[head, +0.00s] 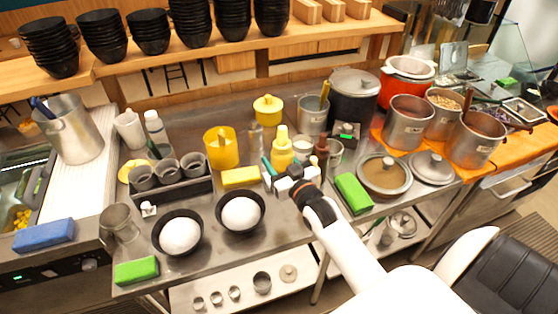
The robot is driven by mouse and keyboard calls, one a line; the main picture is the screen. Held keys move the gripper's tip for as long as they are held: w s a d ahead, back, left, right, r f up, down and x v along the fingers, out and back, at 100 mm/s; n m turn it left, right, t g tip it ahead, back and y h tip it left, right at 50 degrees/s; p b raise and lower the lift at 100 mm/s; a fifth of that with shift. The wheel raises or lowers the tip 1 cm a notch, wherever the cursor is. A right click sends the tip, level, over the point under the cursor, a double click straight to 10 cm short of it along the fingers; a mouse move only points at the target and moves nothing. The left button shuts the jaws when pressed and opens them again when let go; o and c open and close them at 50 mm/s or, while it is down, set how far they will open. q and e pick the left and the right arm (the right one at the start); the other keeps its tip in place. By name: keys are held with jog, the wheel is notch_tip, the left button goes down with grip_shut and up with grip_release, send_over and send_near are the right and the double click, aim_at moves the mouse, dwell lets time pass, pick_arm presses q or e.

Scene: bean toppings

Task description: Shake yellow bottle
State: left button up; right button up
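A yellow bottle (282,152) with a yellow cap stands upright in the middle of the metal counter. My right gripper (284,176) is just in front of its lower part, and its fingers are small and partly blend with the things around. I cannot tell whether they touch or hold the bottle. The lower part of the bottle is hidden behind the gripper. A brown-red bottle (321,148) stands close to its right. My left gripper is not in view.
Two black bowls with white contents (180,235) (240,214) stand at the front left. A yellow sponge (240,177), a yellow container (221,148) and a dark tray (182,190) with grey cups lie left of the bottle. A green sponge (353,194) and lidded pot (384,176) are right.

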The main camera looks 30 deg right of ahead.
aim_at(279, 144)
jog(key=shift+r, duration=0.15)
notch_tip(279, 144, up, 6)
jog(key=shift+r, duration=0.25)
notch_tip(279, 144, down, 6)
jog(key=shift+f, duration=0.2)
notch_tip(279, 144, up, 6)
jog(key=shift+f, duration=0.15)
notch_tip(279, 144, down, 6)
jog(key=shift+f, duration=0.1)
jog(key=shift+r, duration=0.25)
